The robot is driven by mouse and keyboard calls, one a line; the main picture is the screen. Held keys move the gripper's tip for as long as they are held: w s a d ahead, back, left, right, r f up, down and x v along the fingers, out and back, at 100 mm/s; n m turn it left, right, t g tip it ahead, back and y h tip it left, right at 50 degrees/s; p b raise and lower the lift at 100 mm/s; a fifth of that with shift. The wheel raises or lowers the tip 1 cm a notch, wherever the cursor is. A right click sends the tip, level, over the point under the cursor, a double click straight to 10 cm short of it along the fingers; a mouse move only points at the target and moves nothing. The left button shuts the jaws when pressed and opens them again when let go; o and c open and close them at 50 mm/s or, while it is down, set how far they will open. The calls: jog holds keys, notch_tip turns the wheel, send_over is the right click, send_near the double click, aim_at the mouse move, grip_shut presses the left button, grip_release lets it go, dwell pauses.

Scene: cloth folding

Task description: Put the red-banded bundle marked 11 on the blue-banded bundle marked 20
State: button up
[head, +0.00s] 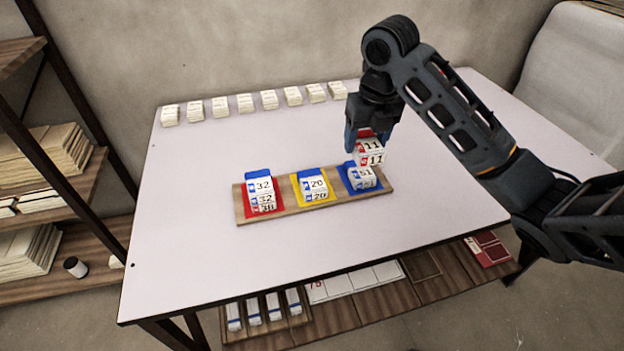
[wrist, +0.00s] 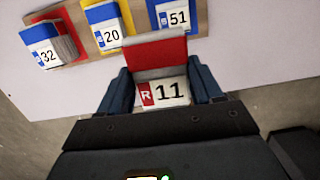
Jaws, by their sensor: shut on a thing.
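My gripper (head: 367,134) is shut on the red-banded bundle marked 11 (head: 371,155). In the wrist view the bundle (wrist: 166,93) sits between the two fingers, label facing the camera. In the head view it appears just above and behind the blue-banded bundle marked 51 (head: 364,179), apparently held in the air; the exact gap is hard to tell. The blue-banded bundle marked 20 (head: 316,185) lies on the yellow pad (head: 297,188) in the middle of the wooden board (head: 340,198), to the left of my gripper. It also shows in the wrist view (wrist: 112,38).
A blue-banded bundle marked 32 (head: 260,186) lies on the red pad (head: 279,206), with a 38 label below it. Several white bundles (head: 245,103) line the table's back edge. The white table (head: 200,260) is otherwise clear around the board.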

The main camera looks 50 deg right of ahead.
jog(key=b, duration=0.1)
send_over(312, 178)
jog(key=f, duration=0.6)
jog(key=shift+s+a+f, duration=0.15)
jog(key=shift+s+f, duration=0.15)
jog(key=shift+f, duration=2.2)
jog(key=shift+f, duration=0.1)
jog(key=o, duration=1.1)
jog(key=r, duration=0.4)
jog(key=s+r, duration=0.1)
jog(key=r, duration=0.3)
jog(key=a+r+p, duration=0.1)
jog(key=r, duration=0.3)
jog(key=shift+s+r, duration=0.1)
jog(key=shift+s, duration=0.1)
jog(key=shift+a, duration=0.15)
